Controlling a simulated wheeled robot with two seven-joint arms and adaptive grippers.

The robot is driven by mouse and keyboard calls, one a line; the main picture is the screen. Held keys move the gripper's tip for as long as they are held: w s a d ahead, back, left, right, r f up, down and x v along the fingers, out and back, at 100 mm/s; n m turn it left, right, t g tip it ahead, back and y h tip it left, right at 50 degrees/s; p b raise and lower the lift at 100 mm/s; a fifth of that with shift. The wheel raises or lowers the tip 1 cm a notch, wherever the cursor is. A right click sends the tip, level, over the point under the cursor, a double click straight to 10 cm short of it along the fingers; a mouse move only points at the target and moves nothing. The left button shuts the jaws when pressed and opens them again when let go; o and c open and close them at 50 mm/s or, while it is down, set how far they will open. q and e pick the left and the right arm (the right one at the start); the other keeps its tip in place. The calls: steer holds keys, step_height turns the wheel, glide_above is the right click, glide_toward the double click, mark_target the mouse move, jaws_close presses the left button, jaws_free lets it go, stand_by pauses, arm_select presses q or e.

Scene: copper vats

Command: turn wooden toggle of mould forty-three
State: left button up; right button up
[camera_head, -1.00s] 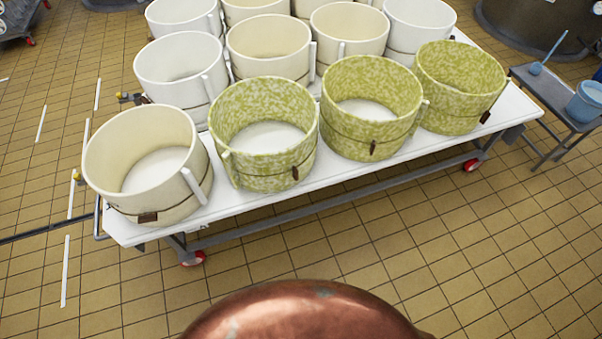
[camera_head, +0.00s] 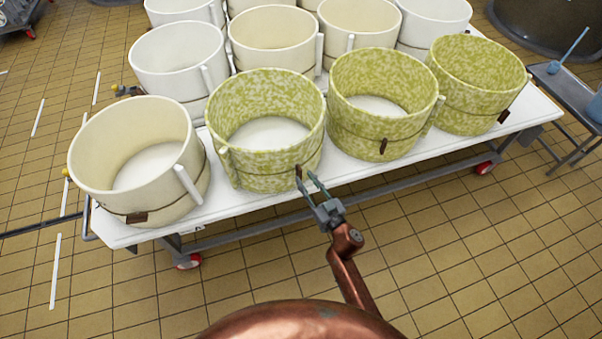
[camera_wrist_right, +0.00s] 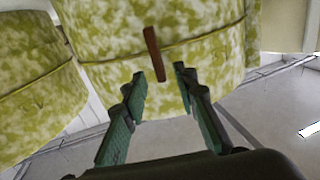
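Green-mottled round moulds stand along the front of a white table; no mould number is legible. The left one of these (camera_head: 245,160) has a dark band and a small brown wooden toggle (camera_head: 298,171) on its front. My right gripper (camera_head: 305,178) is at this toggle, its two fingers apart and pointing at the mould wall. In the right wrist view the toggle (camera_wrist_right: 154,54) is nearly upright, slightly tilted, just beyond and between the open fingertips (camera_wrist_right: 159,76). I cannot tell whether they touch it. My left gripper is not in view.
The table (camera_head: 225,207) is crowded with cream and white moulds behind, and one cream mould (camera_head: 150,213) at the front left. Two more green moulds (camera_head: 375,145) stand to the right. A metal side table (camera_head: 560,90) is at the right. The tiled floor in front is clear.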

mark_target(301, 173)
steer(key=b+x, duration=0.1)
steer(key=x, duration=0.2)
steer(key=shift+w+a+f, duration=0.1)
steer(key=shift+w+f, duration=0.05)
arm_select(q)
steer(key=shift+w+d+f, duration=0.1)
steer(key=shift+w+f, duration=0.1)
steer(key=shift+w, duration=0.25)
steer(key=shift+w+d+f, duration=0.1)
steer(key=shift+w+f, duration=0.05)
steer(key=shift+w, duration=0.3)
arm_select(e)
steer(key=shift+w+a, duration=0.1)
steer(key=shift+w, duration=0.15)
steer(key=shift+c, duration=0.3)
jaws_close()
